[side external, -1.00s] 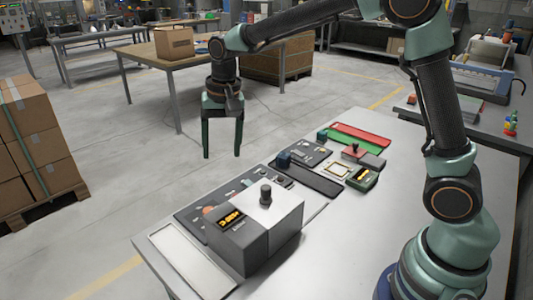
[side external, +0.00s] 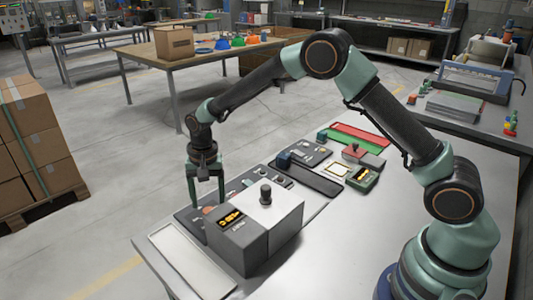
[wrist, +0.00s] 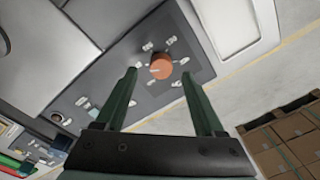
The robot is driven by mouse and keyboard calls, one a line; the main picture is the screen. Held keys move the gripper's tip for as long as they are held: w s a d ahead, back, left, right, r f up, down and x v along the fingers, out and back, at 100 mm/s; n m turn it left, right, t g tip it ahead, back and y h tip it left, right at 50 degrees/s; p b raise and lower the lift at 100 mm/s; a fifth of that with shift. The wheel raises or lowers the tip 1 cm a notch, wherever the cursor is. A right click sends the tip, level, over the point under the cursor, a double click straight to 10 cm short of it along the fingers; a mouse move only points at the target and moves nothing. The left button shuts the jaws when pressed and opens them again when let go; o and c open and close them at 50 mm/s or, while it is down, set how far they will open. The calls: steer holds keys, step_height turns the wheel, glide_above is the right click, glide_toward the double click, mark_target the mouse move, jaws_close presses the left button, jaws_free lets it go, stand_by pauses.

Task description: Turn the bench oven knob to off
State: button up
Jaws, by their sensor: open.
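A round orange-red knob (wrist: 161,66) with a pale pointer mark sits on a dark grey panel (wrist: 198,70) in the wrist view, ringed by small pale labels. My gripper (wrist: 158,77) is open and empty, with one fingertip on each side of the knob in that picture. I cannot tell whether they touch it. In the side view my gripper (side external: 207,203) points down over the panel, behind a grey box (side external: 252,228) with a lit orange display. The box has a black knob (side external: 265,194) on top and partly hides the panel. I cannot tell which knob is the bench oven's.
A shallow pale tray (side external: 185,262) lies at the table's left edge. Right of the panel are a dark tray (side external: 305,180), a red-topped switch (side external: 354,150) and a small display box (side external: 362,179). Stacked cartons (side external: 38,140) stand on the floor at left.

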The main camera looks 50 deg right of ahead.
mark_target(209, 207)
steer(key=shift+a+f, duration=0.1)
steer(key=shift+f, duration=1.45)
jaws_close()
steer(key=shift+n, duration=0.3)
steer(key=n, duration=1.1)
steer(key=shift+d+g, duration=0.25)
steer(key=shift+g, duration=0.05)
